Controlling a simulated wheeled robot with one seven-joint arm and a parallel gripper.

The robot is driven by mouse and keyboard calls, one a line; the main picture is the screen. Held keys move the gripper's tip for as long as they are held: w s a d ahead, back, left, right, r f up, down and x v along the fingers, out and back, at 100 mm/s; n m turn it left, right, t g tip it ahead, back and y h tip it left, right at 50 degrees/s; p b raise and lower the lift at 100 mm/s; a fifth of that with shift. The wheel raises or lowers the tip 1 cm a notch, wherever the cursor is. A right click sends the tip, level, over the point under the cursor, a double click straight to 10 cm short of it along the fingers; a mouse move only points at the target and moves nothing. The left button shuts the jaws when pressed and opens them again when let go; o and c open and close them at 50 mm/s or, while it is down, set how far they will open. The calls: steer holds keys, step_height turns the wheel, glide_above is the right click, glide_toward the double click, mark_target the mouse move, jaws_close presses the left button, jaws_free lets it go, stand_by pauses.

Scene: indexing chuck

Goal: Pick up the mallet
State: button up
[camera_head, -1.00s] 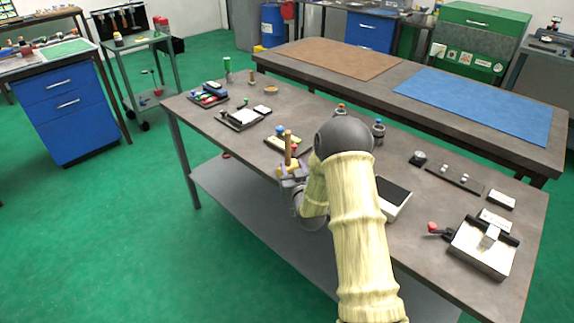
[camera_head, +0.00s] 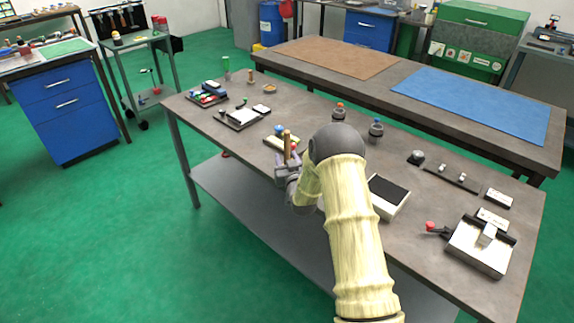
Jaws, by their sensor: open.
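The mallet's upright wooden handle (camera_head: 287,143) shows near the front edge of the grey workbench (camera_head: 225,137), left of my arm. Its lower part and head are hidden behind my gripper. My gripper (camera_head: 286,164) is open, at the lower part of the handle on the near side. The fingers are small and partly covered by my wrist, so I cannot tell whether they touch the handle or stand around it.
A pale plate with coloured knobs (camera_head: 279,131) lies just behind the handle. A dark tray (camera_head: 241,118) is to the left. A black-topped box (camera_head: 389,196) stands right of my arm. A vise-like fixture (camera_head: 481,246) with a red-knobbed lever is at the right.

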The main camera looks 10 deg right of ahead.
mark_target(288, 135)
stand_by(0.3)
steer(key=shift+d, duration=0.1)
jaws_close()
steer(key=shift+r, duration=0.1)
steer(key=shift+r, duration=0.1)
step_height(288, 135, up, 10)
steer(key=shift+f, duration=0.1)
stand_by(0.6)
